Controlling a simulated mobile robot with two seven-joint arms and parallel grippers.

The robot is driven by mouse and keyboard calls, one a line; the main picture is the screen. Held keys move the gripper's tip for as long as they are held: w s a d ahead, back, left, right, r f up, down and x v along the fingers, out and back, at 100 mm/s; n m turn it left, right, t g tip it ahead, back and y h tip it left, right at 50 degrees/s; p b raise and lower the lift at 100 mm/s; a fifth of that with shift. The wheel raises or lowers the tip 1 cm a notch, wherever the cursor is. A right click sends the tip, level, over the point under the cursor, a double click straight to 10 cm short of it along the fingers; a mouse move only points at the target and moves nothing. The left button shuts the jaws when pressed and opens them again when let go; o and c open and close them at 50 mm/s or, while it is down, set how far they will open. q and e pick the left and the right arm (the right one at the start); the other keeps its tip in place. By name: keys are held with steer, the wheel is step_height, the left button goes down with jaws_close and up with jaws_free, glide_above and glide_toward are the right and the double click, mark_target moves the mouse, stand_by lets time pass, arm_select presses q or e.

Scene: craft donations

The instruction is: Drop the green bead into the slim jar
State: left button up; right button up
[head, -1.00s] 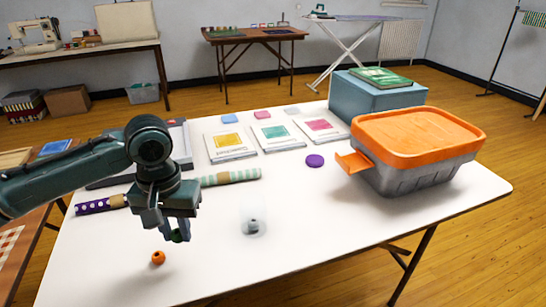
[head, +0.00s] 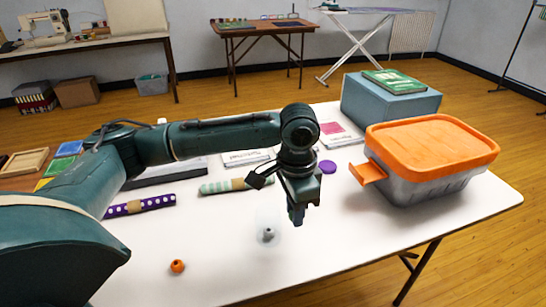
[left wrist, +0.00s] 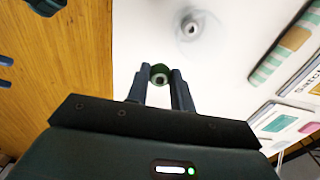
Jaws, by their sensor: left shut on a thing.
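My left gripper (head: 297,216) is above the white table, to the right of the slim jar in the head view. It is shut on the green bead (left wrist: 159,75), which shows between the fingertips in the left wrist view; in the head view the fingers hide it. The slim jar (head: 268,232) is clear and very faint, with a small grey thing inside. It also shows in the left wrist view (left wrist: 194,34), beyond the bead and a little to its right, apart from the gripper. My right gripper is not in view.
An orange bead (head: 177,266) lies at the front left. A purple disc (head: 328,167) lies behind the gripper. A grey tub with an orange lid (head: 425,145) stands at the right. Wrapped rolls (head: 140,206) and cards lie behind. The front right of the table is clear.

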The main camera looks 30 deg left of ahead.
arm_select(q)
steer(key=shift+a+r+m+p, duration=0.25)
steer(key=shift+r+m+p, duration=0.4)
steer(key=shift+m, duration=0.55)
steer(key=a+r+m+p, duration=0.3)
steer(key=m+p, duration=0.4)
steer(key=m, duration=0.6)
steer(key=a+r+m+p, duration=0.25)
steer(key=m+p, duration=0.45)
steer(key=m, duration=0.5)
steer(key=f+b, duration=0.1)
steer(key=b, duration=0.1)
steer(key=s+f+b, duration=0.1)
steer(key=f+b, duration=0.1)
steer(key=b, duration=0.1)
steer(key=shift+f+m, duration=0.3)
steer(key=shift+m, duration=0.1)
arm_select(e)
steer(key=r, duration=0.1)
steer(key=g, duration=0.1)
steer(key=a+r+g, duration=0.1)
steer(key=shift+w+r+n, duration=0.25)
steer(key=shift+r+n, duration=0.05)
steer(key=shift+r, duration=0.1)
